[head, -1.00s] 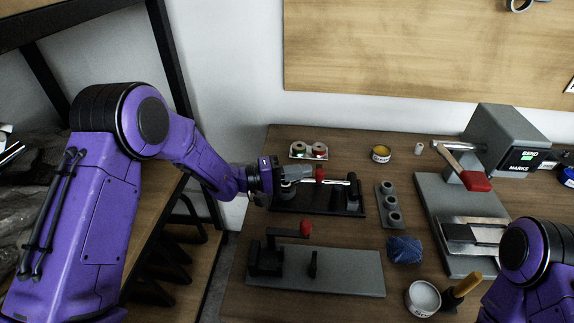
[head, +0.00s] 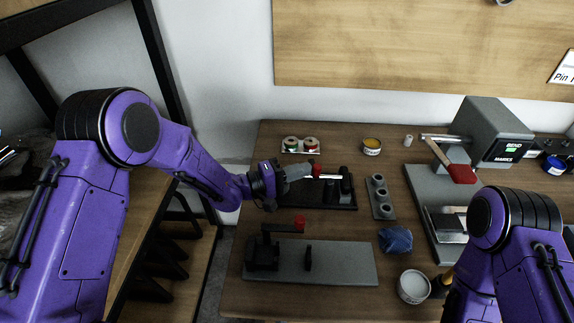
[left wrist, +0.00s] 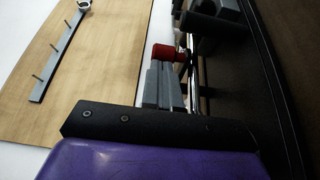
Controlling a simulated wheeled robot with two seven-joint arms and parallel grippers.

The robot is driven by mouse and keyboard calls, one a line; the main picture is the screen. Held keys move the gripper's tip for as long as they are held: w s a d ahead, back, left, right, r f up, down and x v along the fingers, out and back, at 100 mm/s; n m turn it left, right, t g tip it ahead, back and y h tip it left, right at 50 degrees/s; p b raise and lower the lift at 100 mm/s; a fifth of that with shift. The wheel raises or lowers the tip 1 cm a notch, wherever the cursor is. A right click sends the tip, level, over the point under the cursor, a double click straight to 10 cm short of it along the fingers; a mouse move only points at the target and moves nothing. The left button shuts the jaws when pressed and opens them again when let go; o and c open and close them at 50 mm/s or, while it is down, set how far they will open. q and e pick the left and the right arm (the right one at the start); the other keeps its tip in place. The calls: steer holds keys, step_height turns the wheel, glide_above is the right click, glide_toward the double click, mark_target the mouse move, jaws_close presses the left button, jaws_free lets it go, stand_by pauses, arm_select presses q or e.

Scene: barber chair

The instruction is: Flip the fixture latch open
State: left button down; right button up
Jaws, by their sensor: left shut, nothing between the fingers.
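A black fixture (head: 338,203) lies at the back left of the bench, with a pale rod across it and a red knob (head: 316,169) at its left part. My left gripper (head: 303,172) is shut and empty, its grey fingers beside the red knob and partly hiding it. In the left wrist view the shut fingers (left wrist: 165,84) point at the red knob (left wrist: 164,52), very close to it; I cannot tell whether they touch. A second fixture, a grey plate (head: 340,262) with a red-tipped lever (head: 298,224), lies in front. My right gripper is out of view.
A grey holder with several round cups (head: 379,196), a blue bundle (head: 396,239) and a white tub (head: 413,287) stand to the right. A bending machine with a red lever (head: 461,173) is farther right. Two spools (head: 300,145) sit behind the black fixture.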

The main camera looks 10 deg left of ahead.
mark_target(318, 172)
arm_select(q)
steer(key=shift+s+d+p, duration=0.2)
steer(key=shift+d+p, duration=0.2)
steer(key=shift+d, duration=0.85)
steer(key=shift+w+d, duration=0.1)
steer(key=shift+d, duration=0.75)
steer(key=b+v, duration=0.1)
steer(key=v, duration=0.9)
steer(key=shift+a+b, duration=0.3)
steer(key=shift+b, duration=0.1)
